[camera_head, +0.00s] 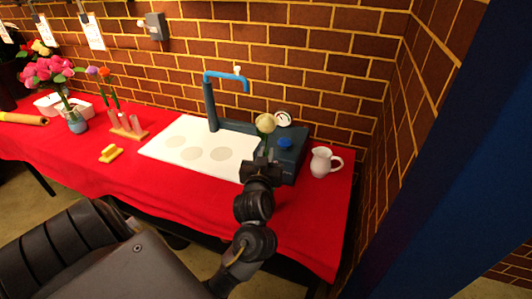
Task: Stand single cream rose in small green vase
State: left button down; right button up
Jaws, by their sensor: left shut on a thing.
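The cream rose (266,123) is upright, its bloom just above my left gripper (262,163). My left gripper is shut on its green stem, over the right part of the table, in front of a dark teal box. The lower stem is hidden by the gripper and arm. I cannot make out a small green vase; a small blue-grey vase (77,124) holding pink flowers stands at the left. My right gripper is not in view.
A white board (155,148) with pale round marks lies left of the gripper, a blue tap (211,105) behind it. The teal box (291,160) has a gauge and blue knob. A white jug (321,163) stands right. The red table's (75,168) front left is clear.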

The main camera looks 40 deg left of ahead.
pick_arm(q)
jog(key=shift+f+b, duration=0.35)
jog(key=shift+f, duration=0.65)
dwell(0.5)
jog(key=shift+f, duration=0.35)
dwell(0.4)
jog(key=c, duration=1.3)
grip_release()
jog(key=shift+s, duration=0.1)
jog(key=b+v, duration=0.1)
jog(key=v, duration=0.9)
jog(key=shift+s+d, duration=0.25)
jog(key=shift+d, duration=0.05)
